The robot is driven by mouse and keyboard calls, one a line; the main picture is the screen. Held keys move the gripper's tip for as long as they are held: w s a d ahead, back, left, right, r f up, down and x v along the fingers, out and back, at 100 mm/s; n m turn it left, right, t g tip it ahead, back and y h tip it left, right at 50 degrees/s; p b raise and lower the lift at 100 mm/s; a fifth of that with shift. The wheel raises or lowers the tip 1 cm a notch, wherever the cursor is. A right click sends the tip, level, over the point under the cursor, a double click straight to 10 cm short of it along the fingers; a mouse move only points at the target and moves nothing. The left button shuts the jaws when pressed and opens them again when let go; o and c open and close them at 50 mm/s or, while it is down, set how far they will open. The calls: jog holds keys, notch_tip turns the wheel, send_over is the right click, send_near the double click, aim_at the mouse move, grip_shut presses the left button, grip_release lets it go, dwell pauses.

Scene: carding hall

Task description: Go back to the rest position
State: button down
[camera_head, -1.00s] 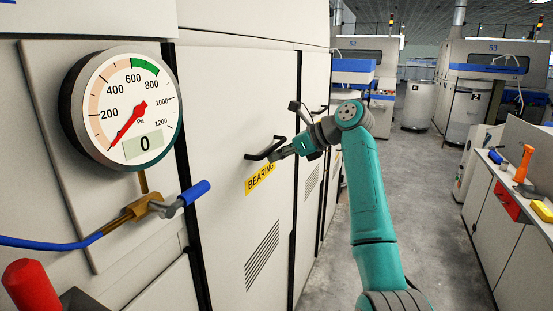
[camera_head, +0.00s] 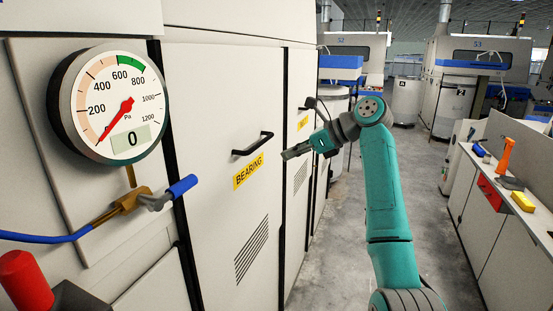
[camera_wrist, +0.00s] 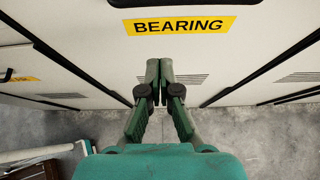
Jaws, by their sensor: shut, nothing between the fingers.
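My gripper (camera_head: 285,156) is shut and empty in the head view, in front of the cabinet door, to the right of the yellow BEARING label (camera_head: 249,172). It stands apart from the black door handle (camera_head: 253,144), which is up and to its left. In the wrist view my gripper (camera_wrist: 159,62) has its fingers together, pointing at the door below the BEARING label (camera_wrist: 179,26). The BEARING door (camera_head: 215,110) looks closed. My teal arm reaches up from the bottom right of the head view.
A pressure gauge (camera_head: 112,105) reads 0, above a blue-handled valve (camera_head: 181,186). A red knob (camera_head: 25,280) is at lower left. On the right, a bench (camera_head: 483,212) holds an orange tool (camera_head: 506,155) and a yellow block (camera_head: 522,201). Open floor (camera_head: 335,265) lies between.

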jog(key=s+d+f+n+t+h, duration=0.1)
jog(key=s+d+f+t, duration=0.1)
jog(key=f, duration=1.4)
jog(key=s+d+f+n+t+h, duration=0.1)
jog(key=s+d+f+t, duration=0.1)
jog(key=f, duration=1.4)
jog(key=s+d+f+n+t+h, duration=0.2)
jog(key=s+d+f, duration=0.1)
jog(key=s+f, duration=0.65)
jog(key=s+d+f+n+t+h, duration=0.1)
jog(key=s+d+f+n+h, duration=0.15)
jog(key=s+f, duration=0.7)
jog(key=s+d+f+n+t+h, duration=0.1)
jog(key=s+d+n+h, duration=0.15)
jog(key=s, duration=1.05)
jog(key=s+d+f+n+t+h, duration=0.1)
jog(key=s+d+n, duration=0.25)
jog(key=s, duration=0.95)
jog(key=s+r+n+t+h, duration=0.1)
jog(key=s+r+n, duration=0.8)
jog(key=s+r, duration=0.7)
jog(key=shift+s+d+t, duration=0.4)
jog(key=shift+s+d, duration=0.05)
jog(key=shift+s, duration=0.6)
